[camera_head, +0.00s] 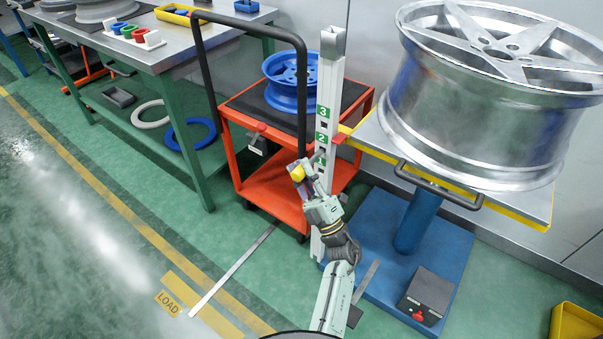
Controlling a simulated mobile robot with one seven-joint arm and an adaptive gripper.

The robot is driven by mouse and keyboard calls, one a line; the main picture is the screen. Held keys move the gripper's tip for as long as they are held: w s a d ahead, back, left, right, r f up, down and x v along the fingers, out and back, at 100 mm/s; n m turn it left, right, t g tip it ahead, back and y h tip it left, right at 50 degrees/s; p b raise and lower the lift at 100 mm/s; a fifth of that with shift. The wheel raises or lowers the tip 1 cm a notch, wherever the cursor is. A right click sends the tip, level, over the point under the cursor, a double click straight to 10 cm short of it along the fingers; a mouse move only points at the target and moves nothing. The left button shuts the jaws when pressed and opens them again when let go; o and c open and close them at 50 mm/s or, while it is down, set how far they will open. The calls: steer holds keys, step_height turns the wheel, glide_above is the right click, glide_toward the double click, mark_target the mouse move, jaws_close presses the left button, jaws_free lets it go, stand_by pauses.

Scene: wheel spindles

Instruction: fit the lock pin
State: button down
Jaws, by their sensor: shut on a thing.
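My gripper (307,184) is at the end of my arm, in front of the lower part of a white upright post (329,75). It is shut on a small part with a yellow end (297,174), which looks like the lock pin. The pin's shaft is too small and too hidden to make out. The post carries green labels, 3 (323,111) at the top and 2 (321,138) below it. A lower label is partly hidden behind my gripper. I cannot tell whether the pin touches the post or a hole in it.
A red cart (269,194) with a blue wheel (291,82) stands behind and left. A large silver wheel (480,110) rests on the yellow-edged lift table (540,205) at right. A green-legged bench (180,130) is at left.

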mark_target(313, 163)
steer(key=shift+w+d+b, duration=0.6)
steer(key=shift+w+b, duration=0.05)
steer(key=shift+w, duration=0.15)
steer(key=shift+w+d+b, duration=0.6)
steer(key=shift+w+b, duration=0.05)
steer(key=shift+w, duration=0.15)
